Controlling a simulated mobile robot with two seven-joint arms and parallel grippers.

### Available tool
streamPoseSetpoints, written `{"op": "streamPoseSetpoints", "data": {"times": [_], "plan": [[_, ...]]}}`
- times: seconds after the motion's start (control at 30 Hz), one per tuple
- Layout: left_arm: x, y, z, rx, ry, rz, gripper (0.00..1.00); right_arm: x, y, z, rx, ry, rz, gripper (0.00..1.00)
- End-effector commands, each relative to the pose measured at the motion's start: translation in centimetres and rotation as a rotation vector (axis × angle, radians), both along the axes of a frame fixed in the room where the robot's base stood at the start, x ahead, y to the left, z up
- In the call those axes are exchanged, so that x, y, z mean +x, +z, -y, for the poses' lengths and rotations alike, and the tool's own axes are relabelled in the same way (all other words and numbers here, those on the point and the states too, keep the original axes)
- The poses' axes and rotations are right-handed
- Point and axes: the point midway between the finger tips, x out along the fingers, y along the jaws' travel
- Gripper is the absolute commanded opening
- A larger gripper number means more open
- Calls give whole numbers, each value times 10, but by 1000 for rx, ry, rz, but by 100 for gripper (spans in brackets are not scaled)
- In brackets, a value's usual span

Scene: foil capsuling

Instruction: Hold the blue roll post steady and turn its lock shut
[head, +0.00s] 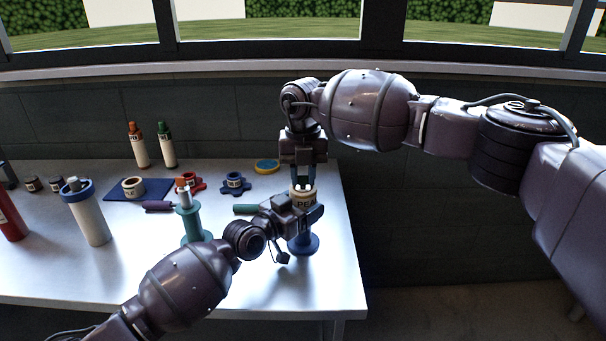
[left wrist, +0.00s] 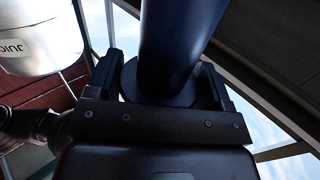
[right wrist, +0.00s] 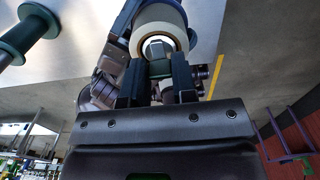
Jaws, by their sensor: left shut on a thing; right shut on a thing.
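The blue roll post (head: 302,244) stands upright on its round blue foot near the table's right end, with a cream roll (head: 303,199) around its upper part. My left gripper (head: 308,214) is shut on the post below the roll. In the left wrist view the dark blue shaft (left wrist: 180,40) rises between its fingers. My right gripper (head: 303,184) comes from above and is shut on the lock at the top of the post. In the right wrist view the lock (right wrist: 158,50) is between the fingertips, mostly hidden, in front of the cream roll (right wrist: 172,18).
A teal post (head: 192,220) stands left of my left gripper. A white cylinder with a blue rim (head: 90,219) stands further left. The table's right edge is close.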

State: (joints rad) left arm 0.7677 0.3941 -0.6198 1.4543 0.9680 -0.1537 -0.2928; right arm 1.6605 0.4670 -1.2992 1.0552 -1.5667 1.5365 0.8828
Motion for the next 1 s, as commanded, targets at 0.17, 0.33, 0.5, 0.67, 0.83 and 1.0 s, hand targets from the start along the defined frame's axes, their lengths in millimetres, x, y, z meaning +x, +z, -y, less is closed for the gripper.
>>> {"op": "streamPoseSetpoints", "data": {"times": [0.17,0.33,0.5,0.67,0.83,1.0], "plan": [[0,0,0,0,1,0,35,0,0,0,0,92,0,2],[0,0,0,0,1,0,35,0,1,0,-1,230,0,2],[0,0,0,0,1,0,35,0,1,0,-1,391,0,2],[0,0,0,0,1,0,35,0,1,0,-1,543,0,2],[0,0,0,0,1,0,35,0,1,0,-1,704,0,2],[0,0,0,0,1,0,35,0,1,0,-1,866,0,2]]}}
